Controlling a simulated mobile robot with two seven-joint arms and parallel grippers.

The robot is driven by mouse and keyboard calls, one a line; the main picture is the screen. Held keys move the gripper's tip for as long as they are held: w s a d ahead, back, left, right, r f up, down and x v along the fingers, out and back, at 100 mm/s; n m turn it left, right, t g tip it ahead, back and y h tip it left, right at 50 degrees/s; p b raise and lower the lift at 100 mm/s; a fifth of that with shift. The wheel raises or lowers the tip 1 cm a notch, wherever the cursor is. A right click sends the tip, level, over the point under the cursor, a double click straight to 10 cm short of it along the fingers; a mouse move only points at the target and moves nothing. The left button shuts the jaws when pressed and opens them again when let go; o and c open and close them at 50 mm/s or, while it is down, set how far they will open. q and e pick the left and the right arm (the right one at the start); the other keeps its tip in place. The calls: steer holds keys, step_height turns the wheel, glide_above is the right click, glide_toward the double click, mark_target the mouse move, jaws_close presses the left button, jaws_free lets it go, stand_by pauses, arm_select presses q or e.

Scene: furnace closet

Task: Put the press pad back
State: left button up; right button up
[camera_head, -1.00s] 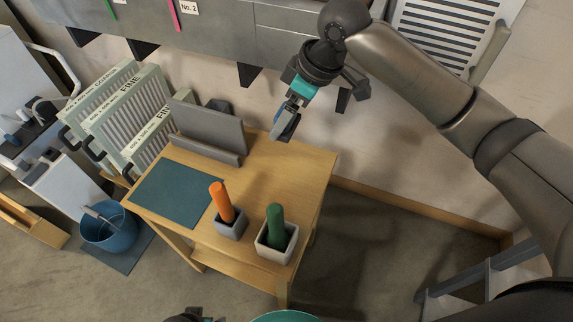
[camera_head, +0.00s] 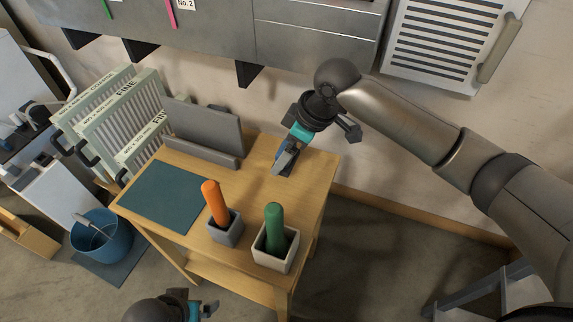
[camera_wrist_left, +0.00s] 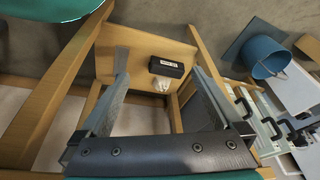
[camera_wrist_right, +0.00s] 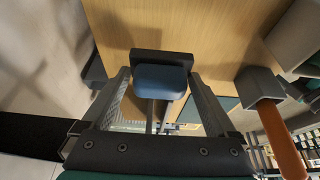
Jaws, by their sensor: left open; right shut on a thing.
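The pad, a blue block with a dark plate (camera_wrist_right: 160,77), is in my right gripper (camera_wrist_right: 160,100) in the right wrist view. In the head view my right gripper (camera_head: 285,165) is over the back right part of the wooden table, with some blue of the pad (camera_head: 279,150) showing beside the fingers. I cannot tell if the pad touches the tabletop. My left gripper (camera_head: 206,309) is low at the front, open and empty. In the left wrist view a small black block with a white label (camera_wrist_left: 167,68) sits on a wooden surface; the label is too small to read.
The wooden table (camera_head: 265,165) holds a teal mat (camera_head: 160,195), a grey stand (camera_head: 205,130), an orange handle in a grey cup (camera_head: 215,200) and a green handle in a pale cup (camera_head: 274,225). Filters stand left. A blue bucket (camera_head: 103,240) is on the floor.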

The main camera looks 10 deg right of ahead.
step_height(320, 180, down, 3)
steer(key=shift+r+b, duration=0.15)
steer(key=shift+b, duration=0.55)
arm_select(q)
steer(key=shift+t, duration=0.3)
steer(key=shift+w+r, duration=0.15)
steer(key=shift+r, duration=0.9)
steer(key=shift+w+r, duration=0.15)
steer(key=shift+r, duration=0.85)
arm_select(e)
steer(key=shift+f, duration=0.6)
steer(key=shift+f, duration=0.1)
steer(key=o, duration=1.2)
steer(key=shift+f, duration=0.1)
arm_select(q)
steer(key=shift+f, duration=0.15)
arm_select(e)
steer(key=shift+o, duration=0.2)
